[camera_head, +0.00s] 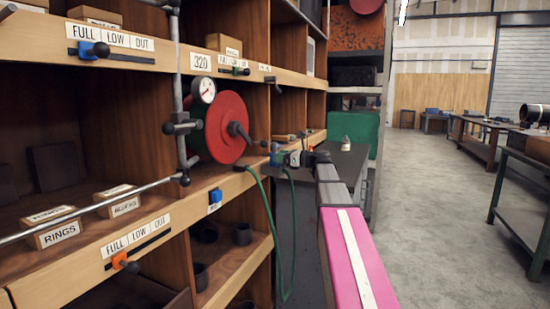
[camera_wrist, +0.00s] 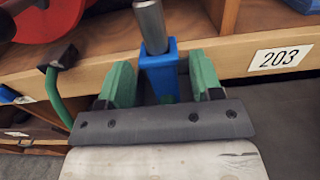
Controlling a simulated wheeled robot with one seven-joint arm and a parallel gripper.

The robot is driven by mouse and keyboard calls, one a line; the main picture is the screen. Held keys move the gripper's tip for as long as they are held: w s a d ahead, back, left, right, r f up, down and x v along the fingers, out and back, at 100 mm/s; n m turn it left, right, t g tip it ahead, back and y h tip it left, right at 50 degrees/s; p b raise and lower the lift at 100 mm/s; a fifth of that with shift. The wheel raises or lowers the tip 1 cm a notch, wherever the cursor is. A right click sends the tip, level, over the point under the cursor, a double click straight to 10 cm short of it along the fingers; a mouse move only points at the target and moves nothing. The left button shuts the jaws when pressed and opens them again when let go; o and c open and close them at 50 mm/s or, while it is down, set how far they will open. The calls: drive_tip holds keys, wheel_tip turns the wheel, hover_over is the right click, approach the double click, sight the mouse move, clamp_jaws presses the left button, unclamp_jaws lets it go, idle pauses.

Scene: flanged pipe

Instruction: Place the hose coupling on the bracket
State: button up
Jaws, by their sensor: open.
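My gripper (camera_head: 279,153) is at the wooden shelf edge in the head view. In the wrist view my gripper (camera_wrist: 161,70) is open, with green fingers either side of a blue bracket (camera_wrist: 159,77) and a visible gap on each side. A grey metal cylinder, apparently the hose coupling (camera_wrist: 150,27), stands up from the bracket's top. How deep it sits is hidden. A green hose (camera_head: 263,205) hangs in a loop from a black elbow fitting (camera_head: 243,168) to near my gripper; its elbow end (camera_wrist: 60,60) shows at the left in the wrist view.
A red disc (camera_head: 222,127) and a pressure gauge (camera_head: 204,91) are left of my gripper. A metal rail (camera_head: 90,209) runs along the shelf front. A label reading 203 (camera_wrist: 280,57) is on the shelf edge. A small bottle (camera_head: 346,144) stands on the dark surface beyond.

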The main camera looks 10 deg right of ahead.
drive_tip(key=v, duration=0.9)
drive_tip(key=s+a+f+n+g+h, duration=0.2)
drive_tip(key=s+a+f+n, duration=0.1)
drive_tip(key=f, duration=0.6)
drive_tip(key=s+a+f+n+g+h, duration=0.1)
drive_tip(key=s+a+f+n+h, duration=0.15)
drive_tip(key=f, duration=0.65)
drive_tip(key=s+a+f+n+g+h, duration=0.2)
drive_tip(key=a+f+n, duration=0.2)
drive_tip(key=f, duration=0.5)
drive_tip(key=s+f+n+g+h, duration=0.5)
drive_tip(key=s+f+n+h, duration=0.3)
drive_tip(key=s+f+n, duration=0.7)
drive_tip(key=s+f, duration=0.3)
drive_tip(key=f, duration=0.3)
drive_tip(key=shift+a+f, duration=0.3)
drive_tip(key=shift+f, duration=0.05)
